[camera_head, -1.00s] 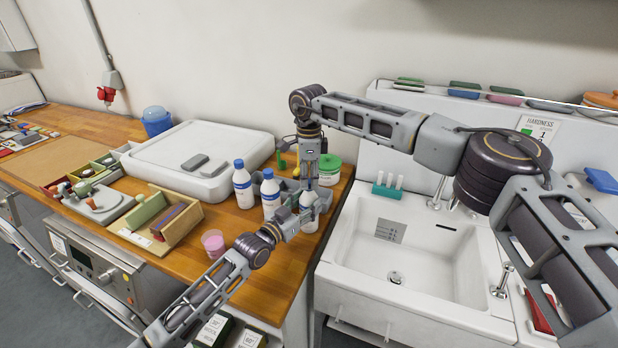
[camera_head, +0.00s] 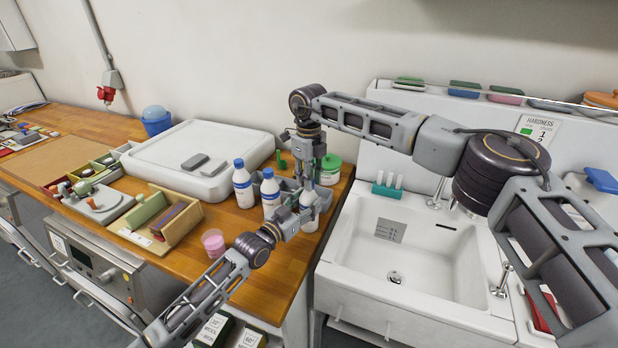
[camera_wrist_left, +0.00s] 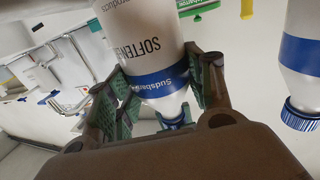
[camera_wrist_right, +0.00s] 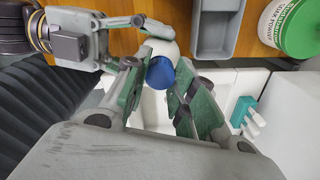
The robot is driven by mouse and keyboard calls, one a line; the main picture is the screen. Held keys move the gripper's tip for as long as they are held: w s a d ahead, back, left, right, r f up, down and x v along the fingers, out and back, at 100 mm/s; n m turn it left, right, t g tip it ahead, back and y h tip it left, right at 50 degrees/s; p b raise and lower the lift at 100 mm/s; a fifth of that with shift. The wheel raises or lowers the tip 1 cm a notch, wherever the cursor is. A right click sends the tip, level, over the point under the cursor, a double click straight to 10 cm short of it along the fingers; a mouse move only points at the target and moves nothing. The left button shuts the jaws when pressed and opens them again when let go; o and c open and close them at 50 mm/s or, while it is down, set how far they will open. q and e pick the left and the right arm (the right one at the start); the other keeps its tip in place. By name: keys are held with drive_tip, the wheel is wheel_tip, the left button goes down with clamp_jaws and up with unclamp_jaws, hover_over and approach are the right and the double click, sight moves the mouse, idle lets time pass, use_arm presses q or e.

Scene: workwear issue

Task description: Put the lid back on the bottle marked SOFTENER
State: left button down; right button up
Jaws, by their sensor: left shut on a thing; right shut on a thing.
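The white bottle marked SOFTENER (camera_wrist_left: 150,40), with a blue band, stands between the fingers of my left gripper (camera_wrist_left: 155,100), which is shut on it. It also shows in the head view (camera_head: 309,222), partly hidden by the gripper. My right gripper (camera_wrist_right: 160,85) comes from above and is shut on the blue lid (camera_wrist_right: 160,72). The lid is at the bottle's mouth, over its white shoulder. It also shows at the neck in the left wrist view (camera_wrist_left: 173,120). I cannot tell whether it is fully seated.
Two similar blue-capped bottles (camera_head: 243,185) (camera_head: 269,190) stand just left of the held one. A pink cup (camera_head: 213,242) is near the counter's front. A green-lidded tub (camera_head: 330,170) and grey bin (camera_wrist_right: 215,30) stand close behind. The sink (camera_head: 410,250) is on the right.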

drive_tip(key=m, duration=2.6)
drive_tip(key=shift+w+m, duration=0.1)
drive_tip(key=shift+m, duration=0.3)
drive_tip(key=o, duration=0.7)
drive_tip(key=shift+c, duration=0.2)
drive_tip(key=shift+r, duration=2.25)
drive_tip(key=shift+c, duration=0.4)
